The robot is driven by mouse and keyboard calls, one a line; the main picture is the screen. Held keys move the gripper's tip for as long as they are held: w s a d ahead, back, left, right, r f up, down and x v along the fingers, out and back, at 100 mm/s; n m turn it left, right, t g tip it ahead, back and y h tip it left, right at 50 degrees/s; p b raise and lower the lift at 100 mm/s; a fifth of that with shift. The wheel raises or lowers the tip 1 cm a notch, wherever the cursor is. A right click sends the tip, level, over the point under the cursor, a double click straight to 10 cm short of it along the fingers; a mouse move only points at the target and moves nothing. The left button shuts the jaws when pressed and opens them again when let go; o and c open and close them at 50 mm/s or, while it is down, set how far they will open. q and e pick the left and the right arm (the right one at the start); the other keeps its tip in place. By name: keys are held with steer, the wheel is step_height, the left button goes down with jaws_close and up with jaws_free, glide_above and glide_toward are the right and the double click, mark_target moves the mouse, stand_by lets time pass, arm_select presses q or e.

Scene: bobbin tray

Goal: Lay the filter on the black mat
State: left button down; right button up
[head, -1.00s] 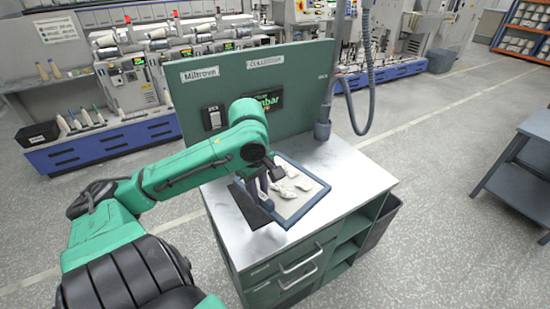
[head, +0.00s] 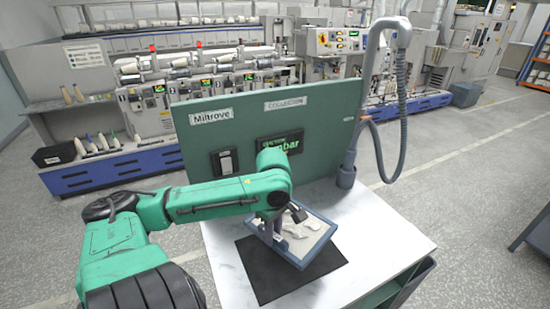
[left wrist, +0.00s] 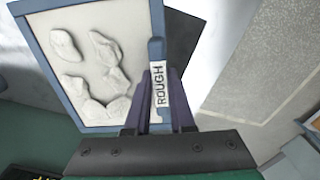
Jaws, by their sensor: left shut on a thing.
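The filter (head: 319,248) is a flat panel with a blue frame and a pale face bearing several whitish lumps. In the left wrist view the filter (left wrist: 45,65) has a blue tab with a white label reading "ROUGH". My left gripper (head: 272,230) is shut on this tab, one finger on each side, as the left wrist view shows (left wrist: 160,88). The black mat (head: 262,275) lies on the white worktop, partly covered from view by the filter; a corner shows in the left wrist view (left wrist: 182,45). I cannot tell whether filter and mat touch. My right gripper is out of view.
A green upright panel (head: 230,125) with signs stands behind the white worktop (head: 385,235). A grey post and hose (head: 347,165) rise at its back right corner. The worktop right of the filter is clear. Textile machines stand farther back.

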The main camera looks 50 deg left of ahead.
arm_select(q)
steer(key=f, duration=0.5)
steer(key=f+b, duration=0.1)
steer(key=f, duration=0.1)
steer(key=shift+w+a+f, duration=0.25)
steer(key=shift+a+f, duration=0.05)
steer(key=shift+d+f, duration=0.1)
steer(key=shift+f, duration=0.2)
step_height(320, 180, down, 3)
steer(key=shift+s+f+b, duration=0.1)
steer(key=shift+b, duration=0.5)
steer(key=shift+f, duration=0.35)
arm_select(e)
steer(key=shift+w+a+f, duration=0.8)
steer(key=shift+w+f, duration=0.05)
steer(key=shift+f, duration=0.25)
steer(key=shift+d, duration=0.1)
arm_select(q)
steer(key=c, duration=0.8)
jaws_free()
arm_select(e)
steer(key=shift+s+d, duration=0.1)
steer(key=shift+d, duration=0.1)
arm_select(q)
steer(key=shift+o, duration=0.2)
